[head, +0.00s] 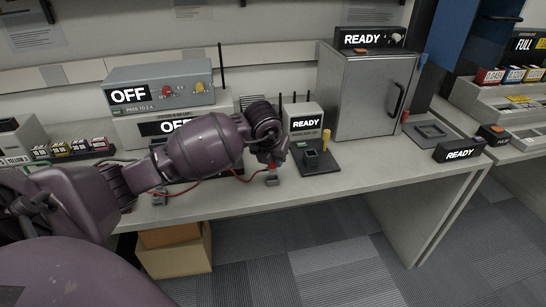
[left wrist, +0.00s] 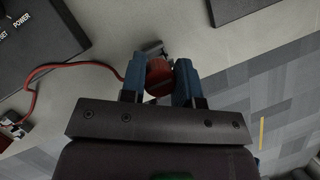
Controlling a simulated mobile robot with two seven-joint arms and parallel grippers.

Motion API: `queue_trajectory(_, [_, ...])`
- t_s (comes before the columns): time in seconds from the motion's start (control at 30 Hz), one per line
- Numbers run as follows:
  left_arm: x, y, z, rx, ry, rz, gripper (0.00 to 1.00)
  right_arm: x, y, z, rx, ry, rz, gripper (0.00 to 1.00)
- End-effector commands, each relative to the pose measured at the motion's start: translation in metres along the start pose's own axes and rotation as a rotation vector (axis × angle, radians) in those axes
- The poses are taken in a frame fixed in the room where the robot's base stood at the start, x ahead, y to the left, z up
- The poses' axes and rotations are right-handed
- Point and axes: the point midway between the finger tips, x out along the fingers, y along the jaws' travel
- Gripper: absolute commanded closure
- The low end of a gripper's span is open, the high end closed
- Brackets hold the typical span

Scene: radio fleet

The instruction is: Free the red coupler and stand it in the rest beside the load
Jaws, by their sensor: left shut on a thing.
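My left gripper (head: 270,163) reaches down to the bench front, below the OFF boxes. In the left wrist view its two blue fingers (left wrist: 160,85) are shut on the red coupler (left wrist: 159,72). A red cable (left wrist: 75,66) runs left from the coupler to a grey piece with a connector (left wrist: 12,122). A small grey block (head: 272,180) is right under the gripper in the head view. I cannot tell whether the coupler is seated in it or clear of it. Another grey block (head: 160,198) stands further left, by the cable. My right gripper is not in view.
An OFF box (head: 160,88) with red and yellow knobs stands behind my arm. A READY box (head: 302,122) and black stand (head: 318,160) with a yellow-topped post are just right. A grey cabinet (head: 365,95) stands beyond. The bench front right (head: 370,180) is clear.

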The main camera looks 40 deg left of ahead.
Motion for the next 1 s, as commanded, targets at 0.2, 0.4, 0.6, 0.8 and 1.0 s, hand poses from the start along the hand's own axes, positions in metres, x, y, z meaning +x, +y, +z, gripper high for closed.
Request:
queue_trajectory(0.2, [-0.0009,0.0002,0.0007,0.0,-0.001,0.0,0.94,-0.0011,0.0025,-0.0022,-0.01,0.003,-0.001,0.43])
queue_trajectory(0.4, [-0.0003,0.0001,0.0004,0.0,-0.001,0.0,0.94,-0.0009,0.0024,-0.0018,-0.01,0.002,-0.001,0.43])
queue_trajectory(0.6, [-0.0004,0.0,0.0004,0.0,-0.001,0.0,0.94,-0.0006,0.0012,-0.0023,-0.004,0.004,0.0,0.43])
queue_trajectory(0.8, [-0.0012,0.0,0.0008,0.0,-0.002,0.0,0.94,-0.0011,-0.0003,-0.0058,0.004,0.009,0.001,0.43])
queue_trajectory(1.0, [-0.0003,-0.0002,0.0003,0.0,-0.001,0.0,0.94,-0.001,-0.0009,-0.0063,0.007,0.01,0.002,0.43])
